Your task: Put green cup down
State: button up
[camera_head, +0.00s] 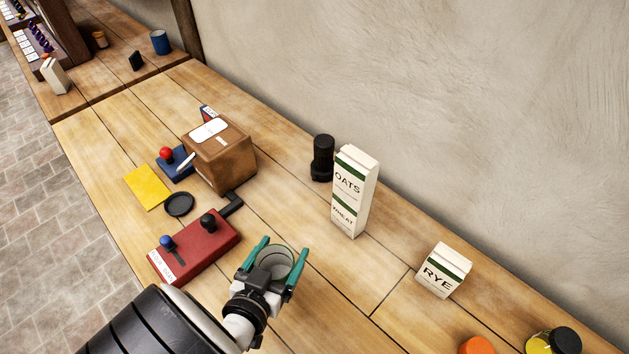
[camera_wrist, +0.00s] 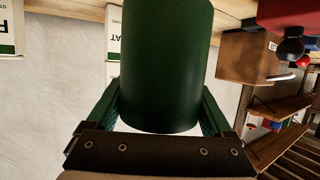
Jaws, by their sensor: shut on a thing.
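My gripper (camera_head: 272,269) has green fingers and is shut on the green cup (camera_wrist: 165,65). In the wrist view the dark green cup fills the middle, with a finger on each side. In the head view the cup (camera_head: 279,261) shows between the fingers with its open, greyish inside facing the camera. It is over the wooden table (camera_head: 330,290), to the right of the red control box. I cannot tell whether its base touches the table.
A red lever box (camera_head: 200,247) is close on the left. A tall oats carton (camera_head: 354,191), a black grinder (camera_head: 322,158) and a rye carton (camera_head: 442,270) stand behind and to the right. A brown box (camera_head: 220,155) is farther back. Bare tabletop lies between gripper and cartons.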

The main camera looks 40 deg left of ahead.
aim_at(262, 267)
jog(key=s+a+f, duration=0.3)
jog(key=shift+a+f, duration=0.1)
jog(key=shift+a, duration=0.05)
jog(key=shift+f, duration=1.75)
jog(key=shift+f, duration=0.1)
jog(key=o, duration=1.3)
jog(key=shift+o, duration=0.2)
jog(key=v, duration=1.2)
jog(key=shift+a, duration=0.15)
